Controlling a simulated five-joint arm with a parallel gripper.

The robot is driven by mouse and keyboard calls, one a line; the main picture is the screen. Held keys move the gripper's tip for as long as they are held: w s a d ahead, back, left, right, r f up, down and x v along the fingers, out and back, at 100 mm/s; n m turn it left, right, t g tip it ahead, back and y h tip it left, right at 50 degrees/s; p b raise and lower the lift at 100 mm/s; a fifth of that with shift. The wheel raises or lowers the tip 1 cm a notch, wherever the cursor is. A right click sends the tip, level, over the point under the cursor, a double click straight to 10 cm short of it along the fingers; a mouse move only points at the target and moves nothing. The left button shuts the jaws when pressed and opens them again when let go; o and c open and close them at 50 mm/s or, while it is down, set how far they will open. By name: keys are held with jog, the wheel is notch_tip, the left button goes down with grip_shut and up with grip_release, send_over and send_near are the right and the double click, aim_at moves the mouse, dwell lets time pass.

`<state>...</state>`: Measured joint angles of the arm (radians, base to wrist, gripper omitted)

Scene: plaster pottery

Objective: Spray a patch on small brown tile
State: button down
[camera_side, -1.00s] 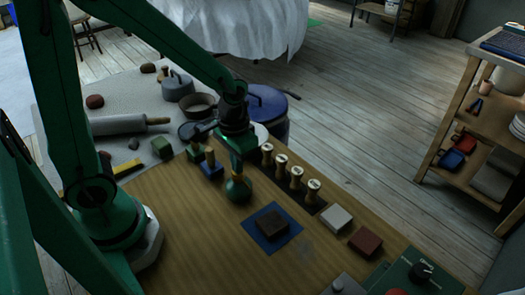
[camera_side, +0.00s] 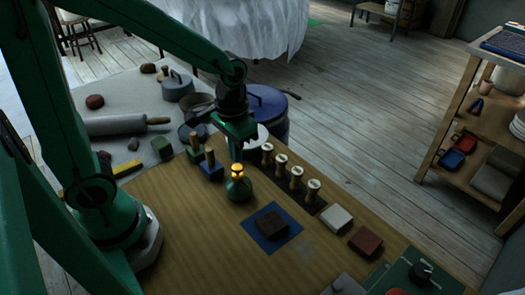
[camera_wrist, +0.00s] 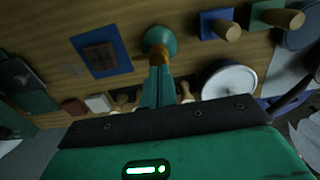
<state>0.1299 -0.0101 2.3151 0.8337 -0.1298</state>
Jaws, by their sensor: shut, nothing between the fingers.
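The small brown tile (camera_side: 270,222) lies on a blue mat (camera_side: 285,240) on the wooden table. In the wrist view the tile (camera_wrist: 100,57) and the mat (camera_wrist: 88,40) are at the upper left. A round green spray bottle (camera_side: 238,189) with a gold top stands upright on the table, left of and behind the mat. My gripper (camera_side: 236,158) is just above the bottle, pointing down, shut and empty. In the wrist view the closed fingers (camera_wrist: 158,88) overlap the line to the bottle (camera_wrist: 159,39), so the exact gap is unclear.
Several wooden-topped pegs (camera_side: 296,178) stand in a dark strip right of the bottle. A blue-based stamp (camera_side: 210,166) and a green one stand to its left. A white block (camera_side: 336,217), a reddish block (camera_side: 365,242) and a knob panel (camera_side: 415,277) lie right.

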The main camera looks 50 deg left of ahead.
aim_at(237, 166)
notch_tip(237, 166, up, 10)
jog(key=shift+f, duration=0.2)
jog(key=shift+a, duration=0.1)
dwell(0.8)
jog(key=s+a+r+t, duration=0.3)
jog(key=s+t, duration=0.2)
jog(key=s, duration=0.2)
jog(key=shift+a+t, duration=0.3)
jog(key=shift+a, duration=0.05)
jog(key=shift+s, duration=0.1)
